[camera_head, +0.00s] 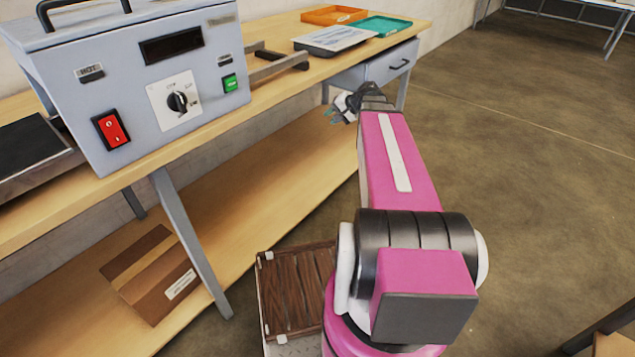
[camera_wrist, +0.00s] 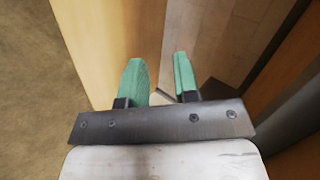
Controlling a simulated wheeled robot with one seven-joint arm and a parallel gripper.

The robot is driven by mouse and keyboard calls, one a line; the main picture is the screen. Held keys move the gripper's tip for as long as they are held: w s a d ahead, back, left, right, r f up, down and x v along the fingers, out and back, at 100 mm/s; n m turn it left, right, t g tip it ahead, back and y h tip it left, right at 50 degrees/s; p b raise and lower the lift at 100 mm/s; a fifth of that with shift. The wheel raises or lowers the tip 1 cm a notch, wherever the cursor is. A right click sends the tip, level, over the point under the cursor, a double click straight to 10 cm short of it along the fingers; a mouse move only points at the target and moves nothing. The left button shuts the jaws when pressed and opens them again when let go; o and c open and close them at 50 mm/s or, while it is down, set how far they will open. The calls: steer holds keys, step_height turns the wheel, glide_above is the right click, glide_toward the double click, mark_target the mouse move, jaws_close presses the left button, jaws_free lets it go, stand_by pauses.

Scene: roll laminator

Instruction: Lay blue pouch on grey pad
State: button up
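My gripper (camera_head: 345,106) is beside the front edge of the bench, close to the drawer unit and at about or below the level of the top. In the wrist view its two green fingertips (camera_wrist: 159,78) stand apart with nothing between them. A flat pale blue-grey printed piece (camera_head: 335,38) lies on the bench top behind the gripper, with a dark edge under its front. I cannot tell whether it is the blue pouch, the grey pad, or one on the other. No other clear blue pouch or grey pad shows.
The grey laminator (camera_head: 140,75) with a red switch stands at left on the wooden bench (camera_head: 285,92). An orange tray (camera_head: 333,15) and a teal tray (camera_head: 377,26) lie at the far end. A cardboard box (camera_head: 150,275) sits on the lower shelf. Open floor is at right.

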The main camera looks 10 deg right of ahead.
steer(key=s+a+f+n+g+h, duration=0.3)
steer(key=s+a+f, duration=0.2)
steer(key=s+f, duration=0.2)
steer(key=s+a+f+n+g+h, duration=0.3)
steer(key=s+a+f+h, duration=0.1)
steer(key=s+f, duration=0.4)
steer(key=s+a, duration=0.1)
steer(key=s, duration=0.1)
steer(key=shift+s+f+g+h, duration=0.2)
steer(key=shift+s+g+h, duration=0.1)
